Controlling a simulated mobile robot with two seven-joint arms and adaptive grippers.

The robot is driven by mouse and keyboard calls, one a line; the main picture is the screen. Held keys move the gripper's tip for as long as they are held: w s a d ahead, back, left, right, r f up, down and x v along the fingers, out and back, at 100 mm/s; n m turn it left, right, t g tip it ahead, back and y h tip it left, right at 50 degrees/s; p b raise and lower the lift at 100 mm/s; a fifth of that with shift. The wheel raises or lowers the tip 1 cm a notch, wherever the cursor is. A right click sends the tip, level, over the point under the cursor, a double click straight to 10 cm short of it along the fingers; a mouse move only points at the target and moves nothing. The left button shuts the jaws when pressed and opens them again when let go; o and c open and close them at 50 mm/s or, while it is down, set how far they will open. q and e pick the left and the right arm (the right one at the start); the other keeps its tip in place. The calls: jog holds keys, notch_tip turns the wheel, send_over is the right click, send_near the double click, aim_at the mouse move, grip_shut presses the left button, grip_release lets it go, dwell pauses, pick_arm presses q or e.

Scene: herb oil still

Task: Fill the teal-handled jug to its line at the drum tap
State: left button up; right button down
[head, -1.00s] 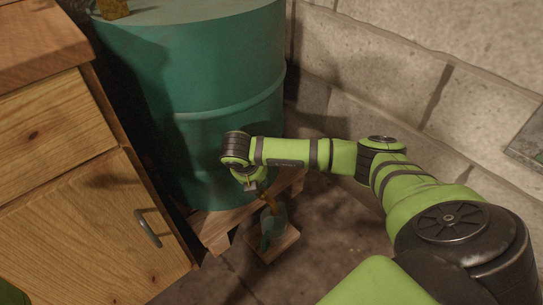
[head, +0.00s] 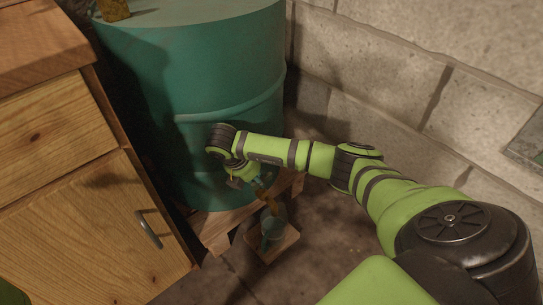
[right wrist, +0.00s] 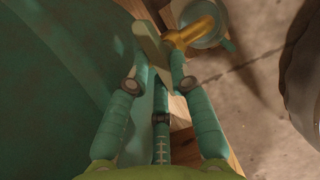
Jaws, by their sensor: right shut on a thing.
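The jug (head: 272,232) stands upright on a low wooden block, under the brass tap (head: 261,190) of the teal drum (head: 225,85). In the right wrist view the brass spout (right wrist: 190,34) reaches over the open mouth of the jug (right wrist: 207,42). The jug's teal handle (right wrist: 230,46) points away from the drum. My right gripper (head: 236,181) is at the tap, its fingers (right wrist: 160,62) shut on the pale tap lever (right wrist: 152,42). The jug's fill line and the liquid level are too small to make out. My left gripper is out of view.
A wooden cabinet (head: 75,190) with a metal handle stands close on the left. The drum rests on a wooden pallet (head: 214,230). A block wall (head: 400,60) runs behind and to the right. Bare floor lies in front of the jug's wooden stand (head: 262,250).

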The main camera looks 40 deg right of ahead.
jog(key=c, duration=1)
grip_release()
jog(key=shift+v, duration=5.95)
